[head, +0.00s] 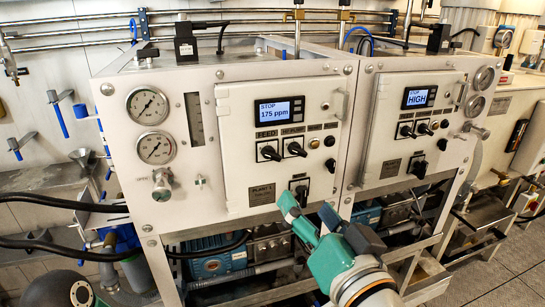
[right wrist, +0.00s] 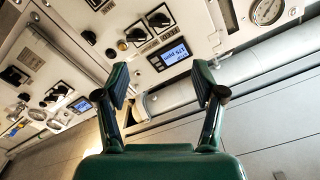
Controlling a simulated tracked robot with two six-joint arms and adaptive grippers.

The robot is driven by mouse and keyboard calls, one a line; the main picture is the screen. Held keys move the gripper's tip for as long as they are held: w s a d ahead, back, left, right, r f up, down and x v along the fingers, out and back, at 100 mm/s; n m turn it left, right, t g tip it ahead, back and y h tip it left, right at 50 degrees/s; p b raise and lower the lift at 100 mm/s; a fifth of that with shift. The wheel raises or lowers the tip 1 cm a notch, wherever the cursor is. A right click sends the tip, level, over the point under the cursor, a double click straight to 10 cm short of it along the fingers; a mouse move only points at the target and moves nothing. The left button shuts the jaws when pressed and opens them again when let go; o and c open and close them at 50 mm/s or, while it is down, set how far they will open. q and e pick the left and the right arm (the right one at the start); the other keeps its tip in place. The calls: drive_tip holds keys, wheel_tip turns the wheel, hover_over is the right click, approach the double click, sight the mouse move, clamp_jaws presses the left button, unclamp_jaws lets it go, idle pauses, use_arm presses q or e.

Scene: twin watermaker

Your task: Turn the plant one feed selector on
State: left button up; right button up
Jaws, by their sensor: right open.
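The plant one panel (head: 235,190) is the left white cabinet, its display (head: 274,112) reading STOP and 175 ppm. The feed selector (head: 268,152) is a black knob on a pale plate under the FEED label; its handle looks slanted. It also shows upside down in the right wrist view (right wrist: 160,19), beyond the fingers. A similar selector (head: 296,149) is just right of it. My right gripper (head: 309,212) is open and empty, in front of the panel's lower part, below and right of the feed selector and apart from it.
A lower knob (head: 301,190) sits just above my right gripper. Two gauges (head: 148,105) and a small valve (head: 162,183) are at the panel's left. The plant two panel (head: 395,145) stands to the right, its display reading HIGH. Pumps and pipes fill the frame below.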

sight(272, 158)
drive_tip(key=p+x, duration=0.2)
drive_tip(key=x, duration=1.4)
drive_tip(key=shift+w+f, duration=0.15)
drive_tip(key=shift+w, duration=0.1)
drive_tip(key=c, duration=1.1)
drive_tip(key=shift+s+a, duration=0.1)
drive_tip(key=shift+a, duration=0.05)
drive_tip(key=shift+c, duration=0.2)
